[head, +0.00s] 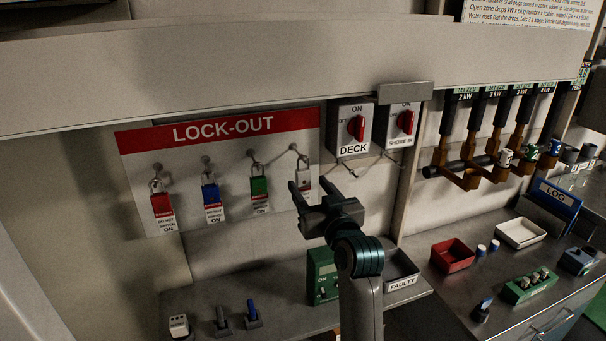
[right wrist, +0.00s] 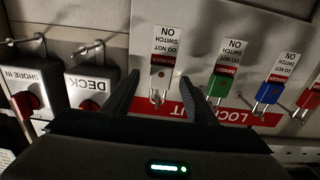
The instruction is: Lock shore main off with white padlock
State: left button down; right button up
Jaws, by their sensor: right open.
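The white padlock (head: 304,176) hangs on the right-hand hook of the lock-out board (head: 222,128), with its red and white tag. My right gripper (head: 312,190) is open in front of it. In the right wrist view the white padlock (right wrist: 158,83) shows between the two spread fingers (right wrist: 158,92); I cannot tell how far ahead of them it is. The shore switch (head: 401,125), labelled SHORE IN in the wrist view (right wrist: 30,92), has a red handle and is to the right of the DECK switch (head: 352,129). My left gripper is not in view.
Red (head: 162,205), blue (head: 211,195) and green (head: 259,187) padlocks hang left of the white one. A wide beam (head: 230,65) crosses above the board. Below are a green box (head: 320,272) and a FAULTY tray (head: 402,272). Plugs (head: 468,165) hang at the right.

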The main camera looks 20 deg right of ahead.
aim_at(305, 180)
jog(key=shift+w+p, duration=0.35)
jog(key=shift+w, duration=1.35)
jog(key=shift+w+a+p, duration=0.15)
jog(key=shift+w+p, duration=0.5)
jog(key=shift+w, duration=0.05)
jog(key=w, duration=0.1)
jog(key=w+p, duration=0.1)
jog(key=w, duration=0.1)
jog(key=shift+w+a+f+p, duration=0.1)
jog(key=shift+w+f+p, duration=0.2)
jog(key=shift+w, duration=0.05)
jog(key=shift+c, duration=0.7)
jog(key=c, duration=1.1)
